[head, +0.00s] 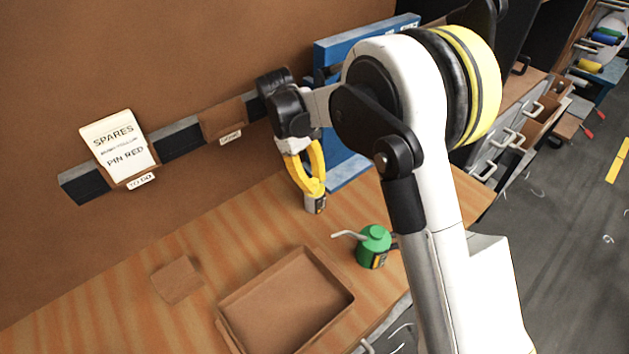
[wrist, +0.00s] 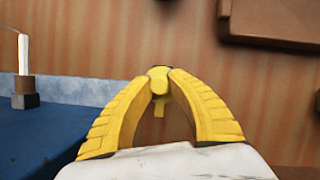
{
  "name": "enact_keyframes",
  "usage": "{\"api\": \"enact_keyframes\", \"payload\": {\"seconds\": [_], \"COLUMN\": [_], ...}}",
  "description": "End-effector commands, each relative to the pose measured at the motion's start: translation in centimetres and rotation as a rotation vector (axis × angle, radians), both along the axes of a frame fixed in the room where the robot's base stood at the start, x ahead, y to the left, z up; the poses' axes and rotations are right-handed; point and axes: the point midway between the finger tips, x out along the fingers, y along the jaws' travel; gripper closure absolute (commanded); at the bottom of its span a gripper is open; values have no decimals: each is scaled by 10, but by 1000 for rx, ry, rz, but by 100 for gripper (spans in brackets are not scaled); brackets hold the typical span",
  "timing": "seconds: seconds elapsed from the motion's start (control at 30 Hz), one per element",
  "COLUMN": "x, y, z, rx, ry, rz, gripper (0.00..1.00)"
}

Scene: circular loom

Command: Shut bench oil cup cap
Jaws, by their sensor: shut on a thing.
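My gripper (head: 314,188) has its yellow fingers pointing down at the back of the bench, in front of the blue board. A small grey cup with a dark patch (head: 316,205), which looks like the oil cup, stands directly under the fingertips. In the wrist view the fingertips (wrist: 160,85) meet at the upper part of a small thing, apparently the cup's cap. The fingers hide most of it, so I cannot tell whether the cap is seated.
A green oil can (head: 374,246) with a spout stands in front and to the right. A brown tray (head: 228,333) and a small brown block (head: 177,279) lie on the wooden bench (head: 120,300). The blue board (head: 345,174) stands close behind my gripper.

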Motion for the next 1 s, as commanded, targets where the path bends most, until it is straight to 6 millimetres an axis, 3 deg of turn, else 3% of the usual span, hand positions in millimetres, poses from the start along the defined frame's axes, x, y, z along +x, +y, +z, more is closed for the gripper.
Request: {"api": "enact_keyframes", "payload": {"seconds": [0.33,0.37,0.4,0.43,0.77,1.0], "x": [-1,-1,-1,-1,0,9], "y": [0,0,0,0,1,12], "z": [-1,-1,-1,-1,2,36], "rx": [0,0,0,0,0,0], "ry": [1,1,2,2,0,0], "rz": [-3,-3,-2,-2,-1,-1], "gripper": [100,74,61,56,56,56]}}
